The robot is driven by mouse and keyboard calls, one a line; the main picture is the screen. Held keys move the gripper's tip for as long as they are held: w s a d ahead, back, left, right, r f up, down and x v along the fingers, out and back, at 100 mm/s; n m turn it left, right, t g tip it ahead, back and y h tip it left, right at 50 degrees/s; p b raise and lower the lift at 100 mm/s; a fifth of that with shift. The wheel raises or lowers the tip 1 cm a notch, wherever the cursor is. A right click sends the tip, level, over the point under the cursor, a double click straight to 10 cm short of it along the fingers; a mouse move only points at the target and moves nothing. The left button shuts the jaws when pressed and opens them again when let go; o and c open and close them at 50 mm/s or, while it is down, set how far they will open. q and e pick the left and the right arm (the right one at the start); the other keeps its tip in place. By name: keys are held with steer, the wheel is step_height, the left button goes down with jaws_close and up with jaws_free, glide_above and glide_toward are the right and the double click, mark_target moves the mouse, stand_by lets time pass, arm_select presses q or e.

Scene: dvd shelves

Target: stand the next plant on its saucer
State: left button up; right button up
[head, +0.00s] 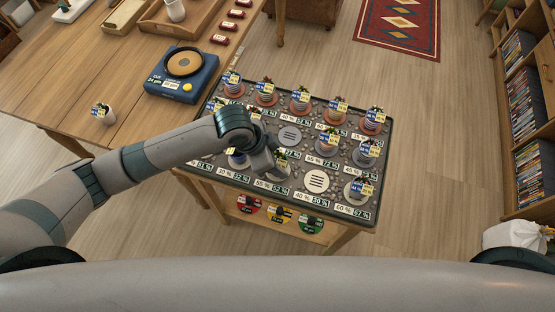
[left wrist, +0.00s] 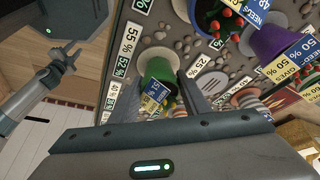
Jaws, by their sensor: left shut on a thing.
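My left gripper (head: 268,162) is low over the front row of the plant tray (head: 333,213). It is shut on a small green pot (left wrist: 169,97) whose plant carries blue and yellow tags; the tags also show in the head view (head: 281,159). In the left wrist view a pale round saucer (left wrist: 158,56) shows beside the pot's base, by the 55 % and 52 % labels. I cannot tell whether the pot touches it. My right gripper (left wrist: 68,57) appears open and empty.
Several tagged plants stand on other saucers close around, including a purple pot (left wrist: 265,38). A white pot (head: 103,114) stands on the wooden table (head: 50,95) at left, with a blue scale (head: 184,72) behind it. Bookshelves (head: 527,110) line the right.

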arm_select(q)
steer(key=o, duration=1.2)
steer(key=shift+f, duration=0.1)
steer(key=shift+c, duration=0.2)
steer(key=b+v, duration=0.1)
steer(key=v, duration=1.1)
